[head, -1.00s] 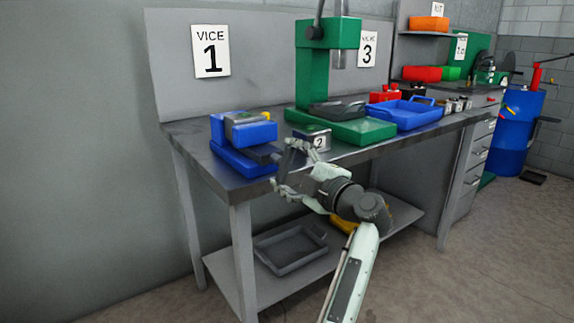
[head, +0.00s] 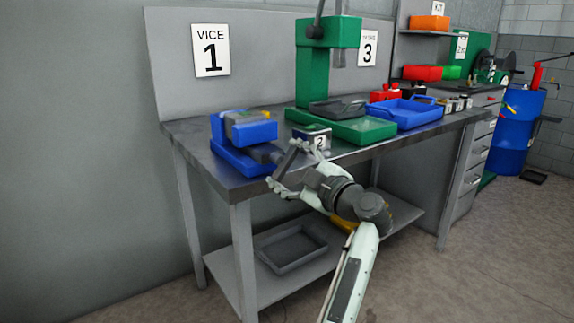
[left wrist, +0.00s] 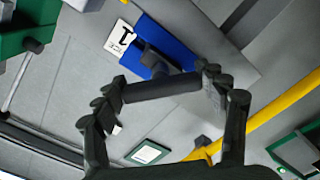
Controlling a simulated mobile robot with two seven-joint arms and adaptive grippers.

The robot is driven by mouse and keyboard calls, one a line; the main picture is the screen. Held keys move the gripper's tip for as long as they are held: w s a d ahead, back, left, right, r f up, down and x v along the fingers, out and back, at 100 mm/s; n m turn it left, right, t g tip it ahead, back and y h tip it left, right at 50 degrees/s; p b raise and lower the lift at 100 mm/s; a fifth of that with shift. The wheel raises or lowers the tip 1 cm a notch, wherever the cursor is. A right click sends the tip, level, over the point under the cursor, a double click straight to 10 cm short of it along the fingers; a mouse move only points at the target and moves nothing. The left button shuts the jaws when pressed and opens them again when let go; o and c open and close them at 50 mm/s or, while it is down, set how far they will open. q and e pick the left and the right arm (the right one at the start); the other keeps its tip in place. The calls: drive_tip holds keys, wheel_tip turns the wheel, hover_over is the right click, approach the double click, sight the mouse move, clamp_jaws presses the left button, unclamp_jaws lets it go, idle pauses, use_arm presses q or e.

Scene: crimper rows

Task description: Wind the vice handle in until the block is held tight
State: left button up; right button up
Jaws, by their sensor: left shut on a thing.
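The blue vice (head: 247,133) stands at the left end of the workbench, under the sign marked VICE 1 (head: 210,50). It also shows in the left wrist view (left wrist: 182,52), with a dark screw end facing my gripper. The dark handle bar (left wrist: 162,90) lies across between my fingertips. My left gripper (head: 285,166) is at the bench's front edge, in front of the vice, and is shut on the handle. A grey piece with a yellowish spot shows at the top of the vice; I cannot tell whether it is the block or how tightly it sits. My right gripper is not in view.
A small box marked 2 (head: 318,139) stands just right of the vice, close to my gripper. Behind it are a green press (head: 328,75) and a blue tray (head: 408,113). A grey tray (head: 290,248) lies on the lower shelf.

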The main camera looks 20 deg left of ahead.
use_arm(q)
drive_tip(key=o, duration=1.2)
drive_tip(key=shift+c, duration=0.2)
drive_tip(key=v, duration=1.2)
drive_tip(key=x, duration=1.2)
